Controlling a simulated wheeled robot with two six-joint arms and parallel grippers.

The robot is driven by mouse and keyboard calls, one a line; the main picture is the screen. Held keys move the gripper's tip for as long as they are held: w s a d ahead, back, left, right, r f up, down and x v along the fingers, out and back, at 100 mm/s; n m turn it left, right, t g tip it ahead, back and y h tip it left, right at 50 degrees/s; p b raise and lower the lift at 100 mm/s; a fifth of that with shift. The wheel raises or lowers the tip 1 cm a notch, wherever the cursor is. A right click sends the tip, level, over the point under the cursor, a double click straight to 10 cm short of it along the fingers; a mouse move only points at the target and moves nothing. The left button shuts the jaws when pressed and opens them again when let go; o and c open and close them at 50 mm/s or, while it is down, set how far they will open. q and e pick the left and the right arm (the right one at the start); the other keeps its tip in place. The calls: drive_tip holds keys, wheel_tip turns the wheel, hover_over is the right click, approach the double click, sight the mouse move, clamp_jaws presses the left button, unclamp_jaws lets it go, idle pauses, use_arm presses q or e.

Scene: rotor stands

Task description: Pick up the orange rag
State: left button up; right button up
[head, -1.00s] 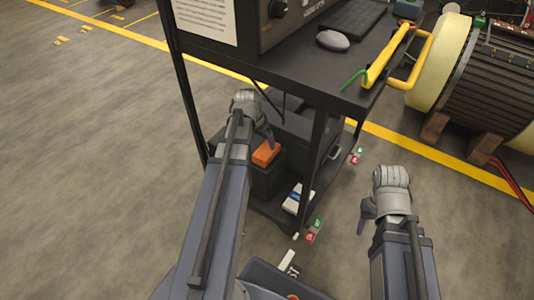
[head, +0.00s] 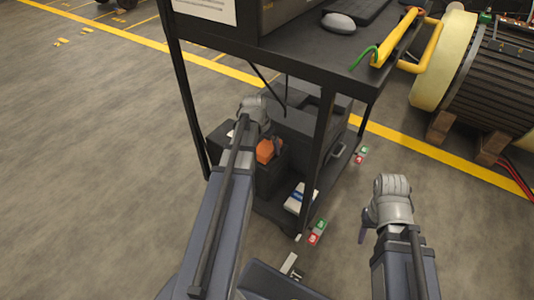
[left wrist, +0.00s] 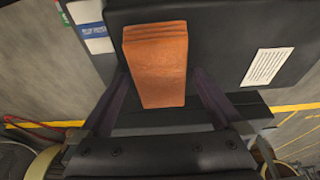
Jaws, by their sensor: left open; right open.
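The orange rag (head: 268,150) is a folded block lying on a dark box inside the lower part of the black cart. It also shows in the left wrist view (left wrist: 156,62), between the two fingers. My left gripper (head: 276,146) reaches into the cart at the rag. In the left wrist view its fingers (left wrist: 160,92) are open, one on each side of the rag, with the rag apart from both. My right gripper (head: 364,226) is open and empty over the floor, right of the cart.
The cart's black post (head: 318,160) and top shelf (head: 300,52) stand close around my left arm. A white and blue box (head: 299,198) lies on the cart's lower shelf. Red and green tags (head: 317,232) lie on the floor. A big motor (head: 492,82) stands at the right.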

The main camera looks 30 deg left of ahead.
sight(266, 147)
use_arm(q)
drive_tip(key=shift+r, duration=0.1)
drive_tip(key=c, duration=1.2)
drive_tip(key=shift+r, duration=0.15)
wheel_tip(266, 147, up, 10)
drive_tip(key=p, duration=1)
drive_tip(key=shift+f, duration=0.2)
drive_tip(key=o, duration=0.7)
drive_tip(key=c, duration=0.5)
drive_tip(key=shift+s, duration=0.1)
drive_tip(key=shift+c, duration=0.3)
